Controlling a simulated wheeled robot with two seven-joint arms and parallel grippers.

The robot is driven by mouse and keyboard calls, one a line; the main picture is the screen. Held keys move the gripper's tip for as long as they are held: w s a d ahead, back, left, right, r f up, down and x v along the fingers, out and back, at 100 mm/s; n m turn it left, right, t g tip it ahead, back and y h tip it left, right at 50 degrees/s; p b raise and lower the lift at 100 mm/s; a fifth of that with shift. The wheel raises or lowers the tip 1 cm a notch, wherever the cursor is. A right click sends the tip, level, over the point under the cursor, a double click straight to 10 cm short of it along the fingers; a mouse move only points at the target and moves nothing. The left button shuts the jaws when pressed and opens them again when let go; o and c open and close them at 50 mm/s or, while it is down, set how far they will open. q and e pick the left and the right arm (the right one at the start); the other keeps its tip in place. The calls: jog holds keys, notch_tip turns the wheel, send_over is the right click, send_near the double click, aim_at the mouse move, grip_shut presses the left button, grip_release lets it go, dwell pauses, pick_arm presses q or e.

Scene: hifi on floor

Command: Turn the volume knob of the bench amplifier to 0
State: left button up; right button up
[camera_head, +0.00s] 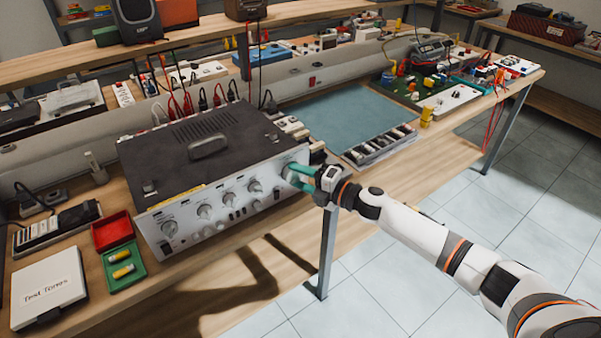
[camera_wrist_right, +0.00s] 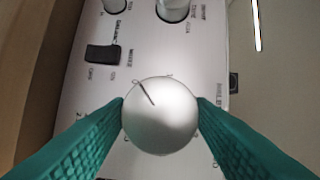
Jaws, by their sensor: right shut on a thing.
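The bench amplifier (camera_head: 205,165) stands on the wooden bench, with a dark top and a silver front panel. Its large volume knob (camera_wrist_right: 160,116) is a round silver disc with a dark pointer line at its upper left in the right wrist view. My right gripper (camera_head: 291,175) is at the right end of the front panel. In the right wrist view its green fingers (camera_wrist_right: 160,118) touch the knob on both sides. The numbers around the knob are mostly hidden or too small to read. My left gripper is not in view.
Smaller knobs (camera_head: 254,187) line the panel left of my gripper. A red tray (camera_head: 111,231), a green tray (camera_head: 125,270) and a white Test Tones box (camera_head: 48,288) lie left of the amplifier. A blue-grey mat (camera_head: 335,110) lies to its right. Floor in front is clear.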

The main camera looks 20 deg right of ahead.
jog(key=shift+f+n+p, duration=0.1)
jog(key=shift+n+p, duration=0.2)
jog(key=shift+n, duration=0.2)
jog(key=o, duration=1)
jog(key=shift+s+d, duration=0.1)
jog(key=shift+r+b+v, duration=0.15)
jog(key=shift+b+v, duration=0.55)
jog(key=shift+v, duration=2.25)
jog(key=shift+r+b+v, duration=0.15)
jog(key=shift+b+v, duration=0.5)
jog(key=shift+v, duration=2.3)
